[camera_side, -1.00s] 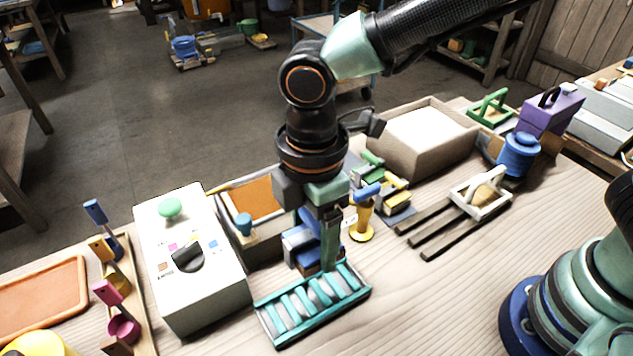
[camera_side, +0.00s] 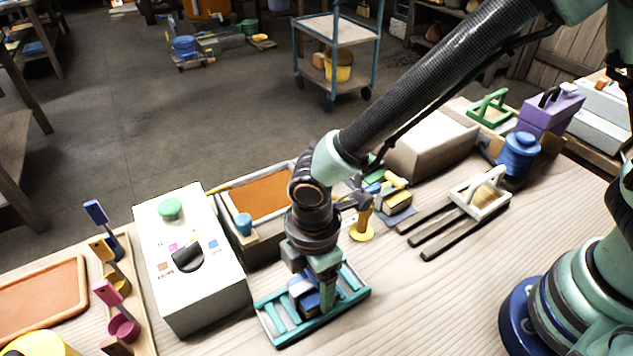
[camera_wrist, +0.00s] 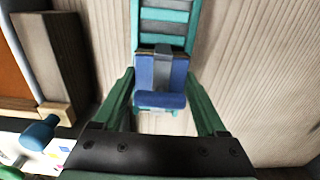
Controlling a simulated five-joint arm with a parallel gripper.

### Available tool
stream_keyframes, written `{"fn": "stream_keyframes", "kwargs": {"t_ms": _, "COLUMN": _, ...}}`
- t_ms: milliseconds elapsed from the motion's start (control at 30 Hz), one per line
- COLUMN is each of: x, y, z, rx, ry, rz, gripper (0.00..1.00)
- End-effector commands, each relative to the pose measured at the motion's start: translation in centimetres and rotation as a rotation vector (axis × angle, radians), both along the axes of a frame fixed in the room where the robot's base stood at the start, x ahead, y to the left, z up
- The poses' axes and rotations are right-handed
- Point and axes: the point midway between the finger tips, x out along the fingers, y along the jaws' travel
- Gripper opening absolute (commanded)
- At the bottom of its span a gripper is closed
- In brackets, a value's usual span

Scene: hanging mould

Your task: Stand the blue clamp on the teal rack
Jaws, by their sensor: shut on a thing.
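The teal rack (camera_side: 278,333) lies on the bench, a low frame with cross slats; it also shows at the top of the wrist view (camera_wrist: 165,4). The blue clamp (camera_side: 303,289) is at the middle of the rack, among its slats. In the wrist view the blue clamp (camera_wrist: 147,72), with a grey middle strip and a rounded blue bar, sits between my two green fingers. My gripper (camera_side: 320,305) points down over the rack and is shut on the clamp. My fingers hide part of the clamp. I cannot tell whether its underside touches the rack.
A white control box (camera_side: 205,290) with a green button and black knob stands left of the rack. Behind are an orange-lined tray (camera_side: 262,192) and a yellow stand (camera_side: 361,228). Bare bench lies right of the rack.

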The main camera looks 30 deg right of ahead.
Motion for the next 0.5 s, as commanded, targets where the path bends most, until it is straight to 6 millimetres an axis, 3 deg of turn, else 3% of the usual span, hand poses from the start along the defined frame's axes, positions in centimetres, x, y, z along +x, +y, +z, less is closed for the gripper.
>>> {"fn": "stream_keyframes", "kwargs": {"t_ms": 200, "x": 0.01, "y": 0.01, "z": -0.29, "rx": 0.0, "ry": 0.0, "rz": 0.0, "gripper": 0.15}}
{"fn": "stream_keyframes", "kwargs": {"t_ms": 233, "x": 0.01, "y": 0.01, "z": -0.28, "rx": 0.0, "ry": 0.0, "rz": 0.0, "gripper": 0.82}}
{"fn": "stream_keyframes", "kwargs": {"t_ms": 267, "x": 0.02, "y": 0.02, "z": -0.26, "rx": 0.0, "ry": 0.0, "rz": 0.0, "gripper": 0.94}}
{"fn": "stream_keyframes", "kwargs": {"t_ms": 300, "x": 0.01, "y": 0.02, "z": -0.26, "rx": 0.0, "ry": 0.0, "rz": 0.0, "gripper": 1.0}}
{"fn": "stream_keyframes", "kwargs": {"t_ms": 500, "x": 0.01, "y": 0.02, "z": -0.23, "rx": 0.0, "ry": 0.0, "rz": 0.0, "gripper": 1.0}}
